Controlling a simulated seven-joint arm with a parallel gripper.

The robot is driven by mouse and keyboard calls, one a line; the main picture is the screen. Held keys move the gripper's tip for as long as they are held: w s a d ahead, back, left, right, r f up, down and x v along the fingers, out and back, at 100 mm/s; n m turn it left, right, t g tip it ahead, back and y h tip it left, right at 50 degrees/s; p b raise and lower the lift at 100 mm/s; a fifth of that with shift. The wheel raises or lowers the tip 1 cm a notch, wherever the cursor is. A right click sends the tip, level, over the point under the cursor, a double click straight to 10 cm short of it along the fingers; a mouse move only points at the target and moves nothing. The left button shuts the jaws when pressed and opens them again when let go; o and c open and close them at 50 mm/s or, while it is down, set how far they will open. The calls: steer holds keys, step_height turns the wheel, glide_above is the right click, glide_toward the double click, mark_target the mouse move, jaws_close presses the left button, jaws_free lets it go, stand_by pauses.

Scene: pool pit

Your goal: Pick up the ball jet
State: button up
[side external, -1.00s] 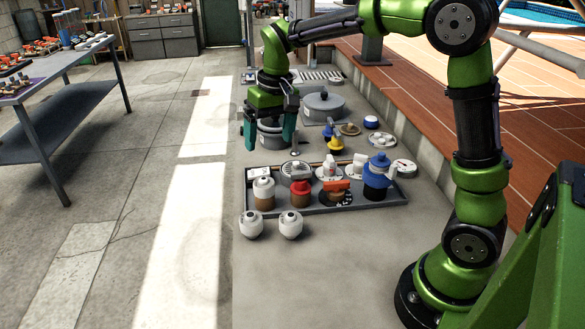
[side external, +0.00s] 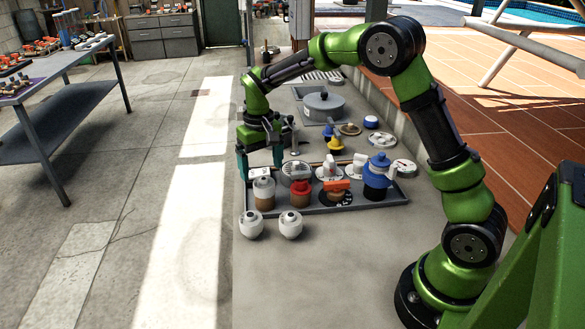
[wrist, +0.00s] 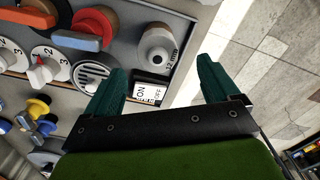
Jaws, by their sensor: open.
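Two white round-bodied fittings with small nozzles, the left one (side external: 251,225) and the right one (side external: 290,225), stand in front of the tray. A third white-topped fitting (side external: 264,190) with a tan lower part stands in the tray's left end; a white round nozzle fitting marked 12 mm shows in the wrist view (wrist: 156,48). I cannot tell for certain which one is the ball jet. My gripper (side external: 260,162) is open and empty, above the back left of the tray. Its fingers (wrist: 163,75) point toward the 12 mm fitting, apart from it.
A grey lidded pot (side external: 323,106) stands behind. The slab's front is clear.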

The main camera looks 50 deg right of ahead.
mark_target(263, 181)
step_height(263, 181, down, 6)
steer(key=shift+d+r, duration=0.1)
stand_by(0.4)
steer(key=c, duration=1.1)
steer(key=shift+r, duration=0.1)
steer(key=shift+r, duration=0.55)
step_height(263, 181, up, 3)
steer(key=shift+f, duration=0.2)
steer(key=s, duration=1)
steer(key=s+r, duration=0.1)
steer(key=s, duration=0.5)
steer(key=shift+a+r, duration=0.1)
steer(key=shift+a, duration=0.3)
